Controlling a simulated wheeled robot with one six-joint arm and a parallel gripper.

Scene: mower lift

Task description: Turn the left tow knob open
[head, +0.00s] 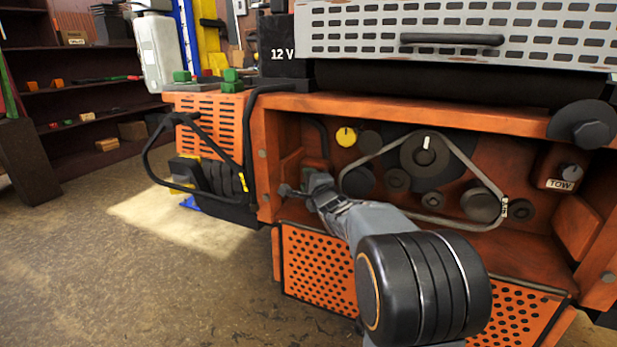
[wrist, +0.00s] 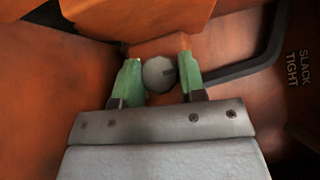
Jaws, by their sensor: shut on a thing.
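The left tow knob (wrist: 159,74) is a round grey knob with a dark mark at its right side. In the wrist view it sits on an orange block between the two green fingertips of my gripper (wrist: 160,80). The fingers are closed in on both sides of it. In the head view my gripper (head: 311,188) reaches into the left end of the orange machine bay, and the knob there is mostly hidden. The right tow knob (head: 571,171) is grey, above a TOW label at the right of the bay.
A belt (head: 380,145) runs around pulleys in the bay's middle, with a yellow knob (head: 346,137) above left. A black bent rod (wrist: 250,70) passes right of the fingers. The orange side walls (wrist: 50,90) are close. A perforated orange panel (head: 310,265) hangs below.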

